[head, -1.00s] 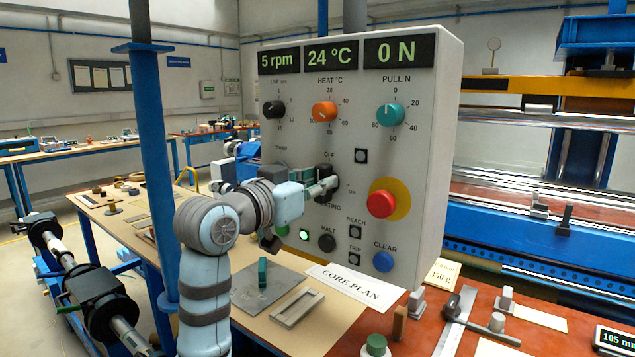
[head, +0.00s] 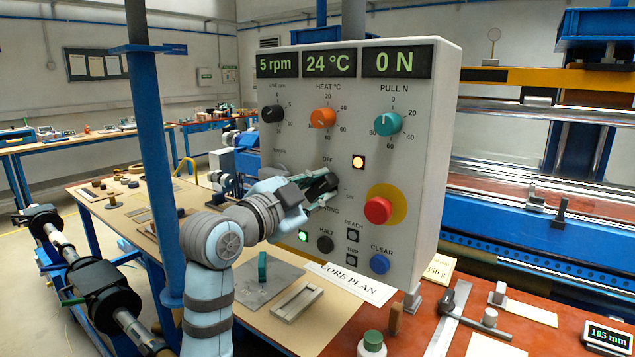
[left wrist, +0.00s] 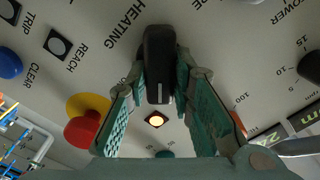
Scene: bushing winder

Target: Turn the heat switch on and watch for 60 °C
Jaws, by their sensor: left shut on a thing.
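The grey control panel (head: 430,90) fills the middle of the head view. Its temperature display (head: 330,63) reads 24 °C. The black heating switch (head: 323,184) sits between the OFF and ON marks. My left gripper (head: 318,199) is shut on this switch, and its arm covers part of the lettering. In the left wrist view the switch (left wrist: 159,52) stands between the two green-padded fingers (left wrist: 163,90), its white line pointing toward a lit lamp (left wrist: 155,120). That amber lamp (head: 358,162) also glows in the head view. The orange HEAT knob (head: 323,117) is above the switch.
A red button (head: 378,210) on a yellow disc and a blue CLEAR button (head: 380,264) are right of the gripper. A green-lit button (head: 303,236) and the black HALT button (head: 325,244) lie below it. A CORE PLAN card (head: 350,284) lies in front of the panel.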

